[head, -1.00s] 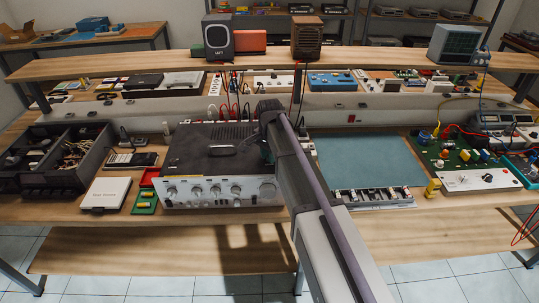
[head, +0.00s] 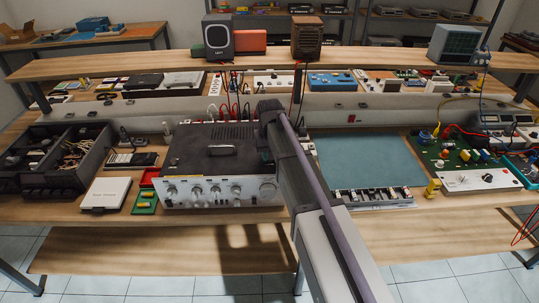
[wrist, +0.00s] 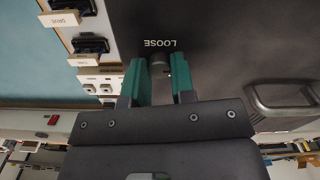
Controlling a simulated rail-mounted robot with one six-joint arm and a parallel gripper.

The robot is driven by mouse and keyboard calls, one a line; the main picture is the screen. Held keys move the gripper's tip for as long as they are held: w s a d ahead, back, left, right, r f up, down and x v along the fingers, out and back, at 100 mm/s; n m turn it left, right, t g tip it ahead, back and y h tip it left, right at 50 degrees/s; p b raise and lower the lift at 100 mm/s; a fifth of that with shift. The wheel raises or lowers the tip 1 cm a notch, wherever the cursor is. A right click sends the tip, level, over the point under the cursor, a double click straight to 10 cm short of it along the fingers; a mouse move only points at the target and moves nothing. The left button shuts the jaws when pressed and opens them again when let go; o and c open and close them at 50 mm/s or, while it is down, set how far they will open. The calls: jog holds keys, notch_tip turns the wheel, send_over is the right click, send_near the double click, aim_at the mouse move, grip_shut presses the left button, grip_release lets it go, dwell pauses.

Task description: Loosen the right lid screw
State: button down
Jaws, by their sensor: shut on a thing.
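The dark lid (head: 195,140) with a bar handle (head: 222,150) covers the top of a silver-fronted unit (head: 215,193) on the bench. In the wrist view the lid (wrist: 225,45) carries the printed word LOOSE (wrist: 160,43), upside down. The right lid screw (wrist: 160,57) shows as a small dark grey head just beside that word. My gripper (wrist: 163,70) has its green fingers on either side of the screw and is shut on it. The fingers hide most of the screw. In the head view my arm covers the lid's right edge.
A blue-green mat (head: 365,160) lies right of the unit, with a strip of small parts (head: 375,197) along its front. A black divided bin (head: 55,160) and a white box (head: 106,194) stand to the left. The lid handle (wrist: 285,105) stands up near my gripper.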

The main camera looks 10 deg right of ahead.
jog(key=n, duration=0.4)
jog(key=shift+n, duration=0.3)
jog(key=n, duration=0.4)
jog(key=shift+n, duration=0.3)
jog(key=n, duration=0.4)
jog(key=shift+n, duration=2.3)
jog(key=c, duration=0.9)
grip_release()
jog(key=shift+c, duration=0.2)
jog(key=shift+r, duration=0.1)
